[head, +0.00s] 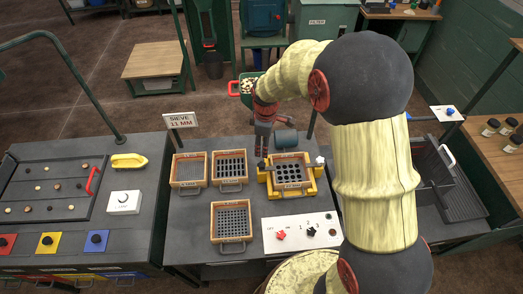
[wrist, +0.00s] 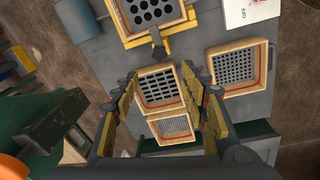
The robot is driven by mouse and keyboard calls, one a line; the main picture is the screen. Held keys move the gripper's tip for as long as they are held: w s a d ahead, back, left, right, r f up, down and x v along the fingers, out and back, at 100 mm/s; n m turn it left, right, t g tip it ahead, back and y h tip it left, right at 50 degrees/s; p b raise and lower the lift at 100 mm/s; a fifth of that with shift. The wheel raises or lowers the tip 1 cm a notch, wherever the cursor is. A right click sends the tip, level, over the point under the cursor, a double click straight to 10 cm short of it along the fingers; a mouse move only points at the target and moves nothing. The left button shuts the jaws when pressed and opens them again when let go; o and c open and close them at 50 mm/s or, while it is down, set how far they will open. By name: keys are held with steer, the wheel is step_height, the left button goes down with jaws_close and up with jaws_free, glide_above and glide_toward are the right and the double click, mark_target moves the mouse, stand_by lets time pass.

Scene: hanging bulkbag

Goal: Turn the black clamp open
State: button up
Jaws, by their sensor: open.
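A yellow frame (head: 315,190) on the dark bench holds a wooden sieve with round holes (head: 289,171). A small black clamp (head: 262,166) sits at its left edge in the head view; the clamp also shows in the wrist view (wrist: 157,46), on the frame's near edge. My gripper (head: 263,150) points down close above the clamp's side of the frame. In the wrist view my gripper (wrist: 160,88) is open and empty, its fingers apart on either side of a slotted sieve below. The clamp appears beyond the fingertips. Touch with the clamp is not visible.
Beside the frame lie a fine mesh sieve (head: 189,168), a slotted sieve (head: 230,166) and a small-holed sieve (head: 231,218). A white control panel (head: 300,233) with knobs is in front. A sign (head: 180,121) stands behind left. A red-handled green container (head: 247,90) is behind the gripper.

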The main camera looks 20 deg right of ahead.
mark_target(261, 164)
steer(key=f+n+p, duration=0.1)
steer(key=f, duration=0.1)
steer(key=w+f+n+p, duration=0.1)
steer(key=f, duration=0.1)
steer(key=w+f+n+g+p, duration=0.1)
steer(key=f+p, duration=0.1)
steer(key=shift+f, duration=0.15)
step_height(261, 164, down, 8)
steer(key=shift+a+f+p, duration=0.1)
steer(key=shift+f+p, duration=0.1)
steer(key=shift+p, duration=0.1)
steer(key=shift+c, duration=0.5)
jaws_close()
